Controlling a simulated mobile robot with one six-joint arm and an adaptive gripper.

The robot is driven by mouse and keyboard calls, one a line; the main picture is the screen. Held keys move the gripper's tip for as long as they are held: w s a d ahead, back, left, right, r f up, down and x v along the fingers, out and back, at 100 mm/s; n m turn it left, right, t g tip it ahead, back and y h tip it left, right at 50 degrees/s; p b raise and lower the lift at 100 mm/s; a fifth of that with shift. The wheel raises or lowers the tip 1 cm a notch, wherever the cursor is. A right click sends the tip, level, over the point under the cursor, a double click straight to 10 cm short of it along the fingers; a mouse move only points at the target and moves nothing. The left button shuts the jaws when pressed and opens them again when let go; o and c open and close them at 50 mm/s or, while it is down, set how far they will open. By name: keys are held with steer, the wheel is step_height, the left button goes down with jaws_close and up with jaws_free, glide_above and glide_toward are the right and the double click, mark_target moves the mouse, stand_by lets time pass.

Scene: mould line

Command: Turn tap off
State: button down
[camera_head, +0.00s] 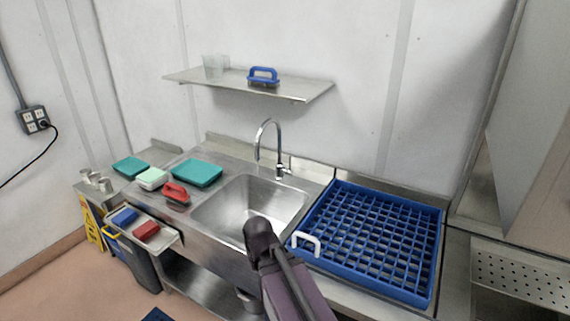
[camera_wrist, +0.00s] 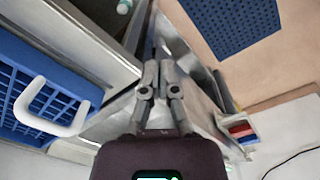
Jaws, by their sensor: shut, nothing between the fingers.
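The tap (camera_head: 267,135) is a tall chrome gooseneck at the back edge of the sink (camera_head: 225,212). Its small side lever (camera_head: 289,163) stands near its base, on the right. I cannot make out running water. My dark arm reaches up from the bottom of the head view and ends in front of the sink's near edge, well apart from the tap. My gripper shows in the wrist view (camera_wrist: 160,60), with its grey fingers together and empty. The gripper fingers are not clear in the head view, and the tap is not recognisable in the wrist view.
A blue rack (camera_head: 319,217) with a white handle (camera_head: 306,239) lies right of the sink. Teal trays (camera_head: 197,172) and a red-handled brush (camera_head: 176,192) lie left. A wall shelf (camera_head: 225,82) hangs above, holding a blue-handled tool (camera_head: 263,74). A blue mat (camera_wrist: 235,25) lies on the floor.

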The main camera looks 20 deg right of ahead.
steer(key=w+d+f+h+b, duration=0.1)
steer(key=w+d+b, duration=0.1)
steer(key=w, duration=0.2)
steer(key=w+d+f+h+b, duration=0.1)
steer(key=w+d+f, duration=0.1)
steer(key=w+d, duration=0.1)
steer(key=w+d+f+t+h+b, duration=0.1)
steer(key=w+d+h+b, duration=0.1)
steer(key=w, duration=0.3)
steer(key=shift+w+d+f+b, duration=0.25)
steer(key=shift+w+d+b, duration=0.05)
steer(key=w+d+r+n+t+h+b, duration=0.1)
steer(key=w+d+t+h+b, duration=0.1)
steer(key=w, duration=1)
steer(key=w+d+r+n+t+h+b, duration=0.1)
steer(key=w+d+h+b, duration=0.4)
steer(key=w, duration=0.8)
steer(key=w+d+r+n+t+h+b, duration=0.1)
steer(key=w+d+n+t+h+b, duration=0.2)
steer(key=w+h+b, duration=0.3)
steer(key=w+d+t+b, duration=0.1)
steer(key=w+b, duration=0.2)
steer(key=w, duration=0.4)
steer(key=shift+w+d, duration=0.2)
steer(key=shift+d, duration=0.05)
steer(key=p+x, duration=0.1)
steer(key=x, duration=1.3)
steer(key=shift+w+r, duration=0.15)
steer(key=shift+r, duration=0.05)
